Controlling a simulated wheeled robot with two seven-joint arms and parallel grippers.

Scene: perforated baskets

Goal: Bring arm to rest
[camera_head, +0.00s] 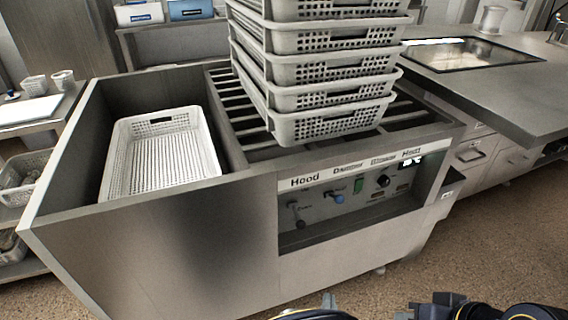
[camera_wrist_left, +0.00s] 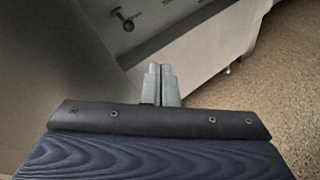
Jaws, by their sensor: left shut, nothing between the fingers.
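My left gripper (camera_wrist_left: 161,86) shows in the left wrist view with its two grey fingers together and nothing between them. It hangs in free air in front of the steel unit's front panel, with the speckled floor to the right. In the head view only dark parts of my own arms show along the bottom edge, and the fingers cannot be made out there. My right gripper is not clearly in view.
A steel unit (camera_head: 190,250) stands ahead, with knobs on its front. A counter (camera_head: 490,95) is at right. The brown floor (camera_head: 490,245) in front is clear.

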